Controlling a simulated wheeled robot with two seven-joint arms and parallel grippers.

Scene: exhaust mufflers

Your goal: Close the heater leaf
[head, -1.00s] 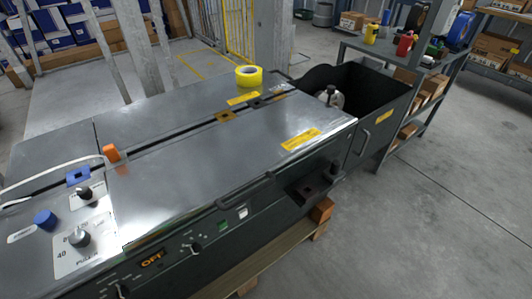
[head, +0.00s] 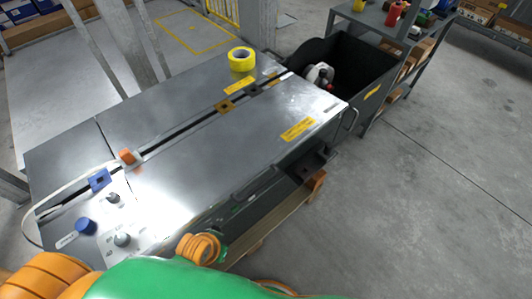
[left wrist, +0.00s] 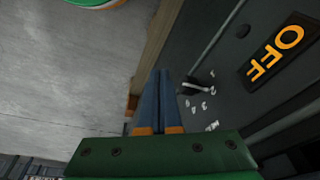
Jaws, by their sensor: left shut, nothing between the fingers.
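A long machine with a shiny steel top (head: 210,145) fills the middle of the head view. A dark slot splits the top into two lengthwise leaves; I cannot tell which part is the heater leaf. The dark front side shows close in the left wrist view, with an orange "OFF" display (left wrist: 278,50) and a small selector lever (left wrist: 197,85) beside white numbers. My left gripper (left wrist: 160,74) is shut and empty, its two blue fingers together beside this front side; contact cannot be told. In the head view my green and orange arm covers the near front; no fingers show there.
A yellow tape roll (head: 241,59) sits on the top. Orange (head: 128,157) and blue (head: 100,180) blocks and knobs are at the left end. A dark open bin (head: 345,60) adjoins the right end, holding a grey-white object. Floor (head: 430,190) at the right is clear.

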